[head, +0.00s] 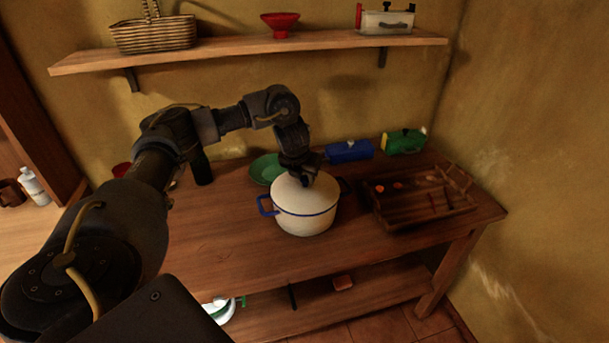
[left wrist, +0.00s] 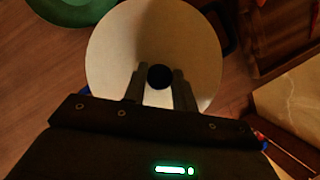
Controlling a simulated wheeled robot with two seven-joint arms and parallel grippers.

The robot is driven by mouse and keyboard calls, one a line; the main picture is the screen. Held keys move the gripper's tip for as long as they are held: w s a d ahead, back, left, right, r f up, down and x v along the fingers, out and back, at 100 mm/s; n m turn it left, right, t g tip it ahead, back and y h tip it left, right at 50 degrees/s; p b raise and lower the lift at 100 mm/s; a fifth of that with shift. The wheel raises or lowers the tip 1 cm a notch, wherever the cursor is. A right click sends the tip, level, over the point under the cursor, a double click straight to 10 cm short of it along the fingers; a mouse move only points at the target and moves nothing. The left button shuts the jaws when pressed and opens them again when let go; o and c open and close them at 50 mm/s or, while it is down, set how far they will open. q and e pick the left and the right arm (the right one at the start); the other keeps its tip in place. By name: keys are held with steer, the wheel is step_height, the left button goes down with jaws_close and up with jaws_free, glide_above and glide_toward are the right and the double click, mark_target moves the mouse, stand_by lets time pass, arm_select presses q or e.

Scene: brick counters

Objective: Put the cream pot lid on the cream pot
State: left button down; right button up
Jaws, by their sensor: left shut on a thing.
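The cream pot (head: 305,218) stands upright on the wooden table, with a blue rim line and a blue handle at its left. The cream pot lid (head: 288,192) is at the top of the pot, and I cannot tell whether it is fully seated. In the left wrist view the lid (left wrist: 125,50) is a round cream disc with a dark knob (left wrist: 159,77). My left gripper (head: 306,179) is above the lid, with its fingers (left wrist: 158,88) shut on the knob. The arm hides part of the lid's far side. My right gripper is not in view.
A green plate (head: 266,168) lies behind the pot. A wooden tray (head: 412,214) with small items is to the right. Blue (head: 350,151) and green (head: 404,141) boxes stand at the back. The table front (head: 230,250) is clear. A shelf (head: 240,51) hangs above.

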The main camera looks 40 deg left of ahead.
arm_select(q)
steer(key=shift+f, duration=0.1)
steer(key=c, duration=1)
jaws_free()
steer(key=shift+c, duration=0.2)
steer(key=shift+o, duration=0.5)
steer(key=o, duration=0.4)
steer(key=shift+r+p, duration=3.2)
steer(key=shift+r, duration=0.35)
